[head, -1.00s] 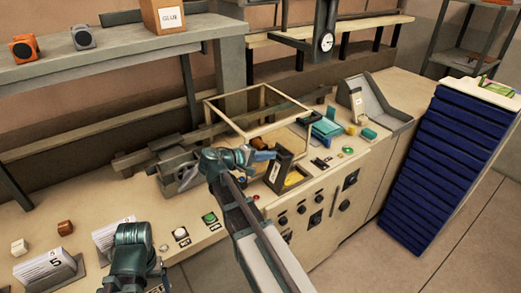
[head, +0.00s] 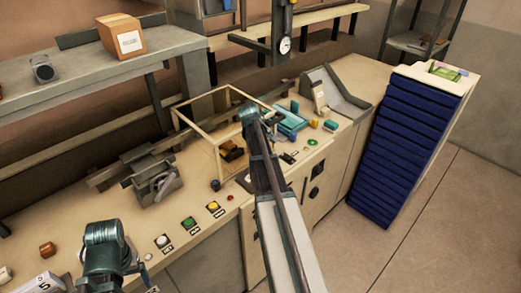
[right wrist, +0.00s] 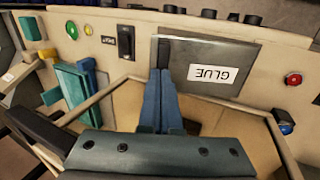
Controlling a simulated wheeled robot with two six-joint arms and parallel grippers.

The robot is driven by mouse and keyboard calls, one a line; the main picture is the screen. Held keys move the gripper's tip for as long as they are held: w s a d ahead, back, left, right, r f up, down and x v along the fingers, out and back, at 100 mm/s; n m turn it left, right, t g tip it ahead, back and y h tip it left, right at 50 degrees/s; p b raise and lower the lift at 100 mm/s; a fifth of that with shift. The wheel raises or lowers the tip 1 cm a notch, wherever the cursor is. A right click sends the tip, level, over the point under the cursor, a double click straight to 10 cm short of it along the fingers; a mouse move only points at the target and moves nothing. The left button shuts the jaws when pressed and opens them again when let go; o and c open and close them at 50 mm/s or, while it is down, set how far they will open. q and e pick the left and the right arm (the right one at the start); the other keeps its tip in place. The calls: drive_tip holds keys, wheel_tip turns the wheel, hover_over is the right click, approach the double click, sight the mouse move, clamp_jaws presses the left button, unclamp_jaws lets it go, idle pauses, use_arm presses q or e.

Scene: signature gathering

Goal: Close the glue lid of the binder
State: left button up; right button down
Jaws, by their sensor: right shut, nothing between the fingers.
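The binder is the machine with the pale open frame (head: 222,130) on the counter in the head view. Its glue lid (right wrist: 181,62) is a dark grey plate with a white GLUE label, which reads upside down in the right wrist view. My right gripper (right wrist: 160,118) has its blue fingers shut together and empty, overlapping the left part of the lid. I cannot tell whether they touch it. In the head view my right arm hides most of the lid and the fingers. My left gripper (head: 130,269) is low at the left; its fingers are not clear.
A red button (right wrist: 293,79) and a blue knob (right wrist: 286,128) sit right of the lid. A black switch (right wrist: 126,41) is left of it, with teal blocks (right wrist: 75,87) farther left. A blue drawer stack (head: 415,150) stands right of the counter.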

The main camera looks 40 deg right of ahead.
drive_tip(key=shift+d+f+b, duration=0.65)
drive_tip(key=shift+d+f, duration=0.15)
drive_tip(key=shift+f, duration=0.05)
drive_tip(key=shift+r, duration=0.15)
drive_tip(key=p+v, duration=1.3)
drive_tip(key=shift+r, duration=0.3)
drive_tip(key=shift+d, duration=0.1)
